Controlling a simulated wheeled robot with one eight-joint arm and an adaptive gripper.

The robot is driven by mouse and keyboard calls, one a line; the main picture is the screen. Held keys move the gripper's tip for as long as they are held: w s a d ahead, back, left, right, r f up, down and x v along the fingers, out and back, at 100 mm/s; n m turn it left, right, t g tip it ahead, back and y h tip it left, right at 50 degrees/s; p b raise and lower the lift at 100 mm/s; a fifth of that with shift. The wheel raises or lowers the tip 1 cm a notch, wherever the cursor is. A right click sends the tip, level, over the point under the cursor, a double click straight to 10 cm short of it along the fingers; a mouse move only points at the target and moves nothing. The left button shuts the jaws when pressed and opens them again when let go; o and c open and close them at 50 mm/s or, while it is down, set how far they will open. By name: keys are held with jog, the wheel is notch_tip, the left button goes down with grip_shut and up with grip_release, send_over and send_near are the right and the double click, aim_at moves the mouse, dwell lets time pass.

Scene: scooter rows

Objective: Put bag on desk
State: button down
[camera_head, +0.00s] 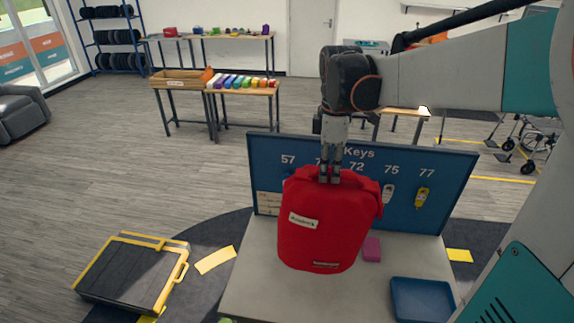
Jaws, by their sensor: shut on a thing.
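The red bag (325,228) hangs upright from my gripper (329,180), which is shut on its rolled top edge. The bag is in front of the blue key board and over the grey desk (258,282) at the bottom middle. Whether the bag's bottom touches the desk top or hangs a little above it I cannot tell. The bag hides part of the desk and of the board behind it.
A blue key board (440,165) stands along the desk's back edge. A blue tray (422,300) and a small magenta item (372,248) sit on the desk's right. A black-and-yellow case (130,272) lies on the floor at left. The desk's left side is bare.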

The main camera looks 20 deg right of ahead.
notch_tip(320, 180, down, 15)
dwell(0.5)
jog(key=shift+w+f+b, duration=0.1)
jog(key=shift+w+b, duration=0.05)
jog(key=shift+b, duration=0.15)
jog(key=c, duration=1.5)
grip_release()
notch_tip(320, 180, up, 12)
jog(key=shift+w+r+p, duration=0.1)
jog(key=shift+p, duration=0.2)
